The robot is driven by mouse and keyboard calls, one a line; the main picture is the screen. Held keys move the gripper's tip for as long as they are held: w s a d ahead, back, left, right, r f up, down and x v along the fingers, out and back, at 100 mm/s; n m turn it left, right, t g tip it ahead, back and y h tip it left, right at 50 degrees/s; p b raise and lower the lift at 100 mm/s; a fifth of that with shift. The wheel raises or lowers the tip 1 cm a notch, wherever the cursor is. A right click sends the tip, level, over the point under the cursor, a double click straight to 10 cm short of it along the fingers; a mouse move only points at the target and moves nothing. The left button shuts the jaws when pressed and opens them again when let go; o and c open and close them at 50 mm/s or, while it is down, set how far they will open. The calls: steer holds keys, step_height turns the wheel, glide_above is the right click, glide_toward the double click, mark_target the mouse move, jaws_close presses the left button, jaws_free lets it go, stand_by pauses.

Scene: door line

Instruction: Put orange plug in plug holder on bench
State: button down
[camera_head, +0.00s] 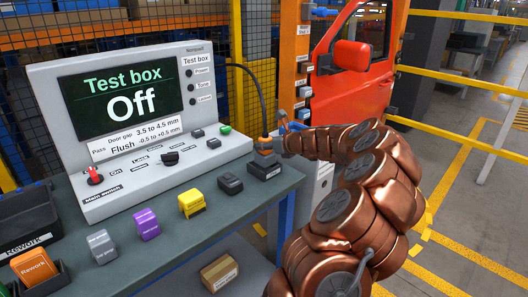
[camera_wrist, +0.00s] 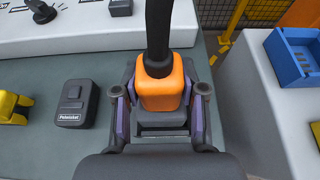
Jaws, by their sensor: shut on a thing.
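The orange plug (camera_wrist: 161,88) is upright between the two fingers of my gripper (camera_wrist: 160,100) in the wrist view, with a black cable rising from its top. My gripper is shut on it. In the head view the plug (camera_head: 264,143) is small and partly covered by my gripper (camera_head: 271,146). It is directly above the dark plug holder (camera_head: 264,171) at the right end of the bench (camera_head: 190,235). A grey part shows below the orange body. I cannot tell how deep the plug sits in the holder.
The test box (camera_head: 125,110) stands behind, its screen reading "Off". A black device (camera_head: 230,184), a yellow block (camera_head: 191,204), a purple block (camera_head: 145,224) and a grey block (camera_head: 102,246) line the bench front. A blue bin (camera_wrist: 297,58) is at right, and a red door (camera_head: 350,90) stands beyond.

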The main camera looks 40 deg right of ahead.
mark_target(270, 151)
steer(key=shift+w+d, duration=0.2)
steer(key=shift+w, duration=0.25)
steer(key=shift+f, duration=1.7)
steer(key=c, duration=0.7)
jaws_free()
steer(key=shift+f, duration=0.15)
steer(key=shift+o, duration=0.2)
